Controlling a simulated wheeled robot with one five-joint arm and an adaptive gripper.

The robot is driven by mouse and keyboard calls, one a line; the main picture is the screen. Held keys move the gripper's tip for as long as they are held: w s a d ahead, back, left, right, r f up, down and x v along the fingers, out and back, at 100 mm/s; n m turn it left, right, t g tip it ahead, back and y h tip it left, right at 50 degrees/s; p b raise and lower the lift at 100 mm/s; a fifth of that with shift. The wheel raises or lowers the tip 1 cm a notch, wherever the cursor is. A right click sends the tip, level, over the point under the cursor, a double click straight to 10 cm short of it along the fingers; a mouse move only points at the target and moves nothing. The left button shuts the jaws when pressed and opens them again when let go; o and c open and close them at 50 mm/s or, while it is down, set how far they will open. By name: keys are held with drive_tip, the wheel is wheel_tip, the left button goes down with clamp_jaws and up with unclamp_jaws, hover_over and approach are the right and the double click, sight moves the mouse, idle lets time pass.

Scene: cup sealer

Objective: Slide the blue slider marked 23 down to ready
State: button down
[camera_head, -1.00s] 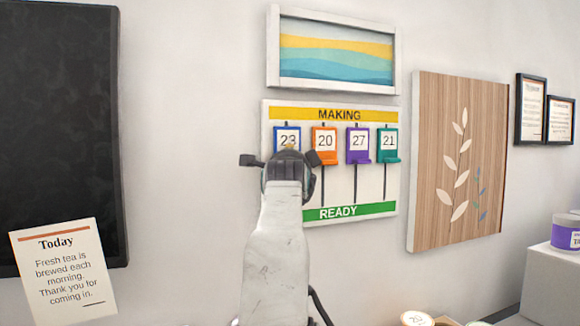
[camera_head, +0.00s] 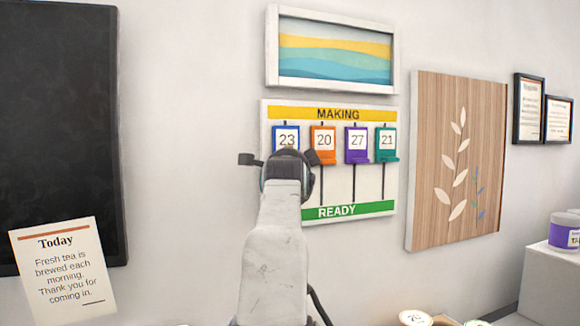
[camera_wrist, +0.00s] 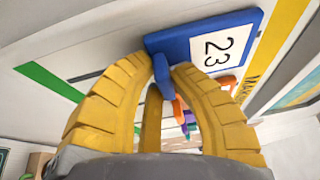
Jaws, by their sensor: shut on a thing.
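The blue slider (camera_head: 287,129) marked 23 is at the top left of the board, just under the yellow MAKING band (camera_head: 338,114). Its lower part is hidden by my arm in the head view. In the wrist view, the blue slider (camera_wrist: 235,20) shows its 23 label, with its blue tab between my yellow fingers. My gripper (camera_wrist: 162,72) is shut on that tab. In the head view, my arm hides the fingertips. The green READY band (camera_head: 350,211) runs along the bottom of the board; its green strip (camera_wrist: 50,80) also shows in the wrist view.
The orange slider (camera_head: 323,157) marked 20, purple slider (camera_head: 357,158) marked 27 and green slider (camera_head: 387,157) marked 21 hang at similar height to the right. A framed picture (camera_head: 335,55) is above, a wooden leaf panel (camera_head: 430,150) at right.

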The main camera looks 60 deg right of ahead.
wheel_tip(320, 180, down, 10)
drive_tip(key=b, duration=0.8)
drive_tip(key=shift+r, duration=0.2)
drive_tip(key=c, duration=1.2)
unclamp_jaws()
drive_tip(key=shift+d, duration=0.1)
drive_tip(key=shift+o, duration=0.4)
drive_tip(key=shift+r, duration=0.1)
drive_tip(key=v, duration=1.2)
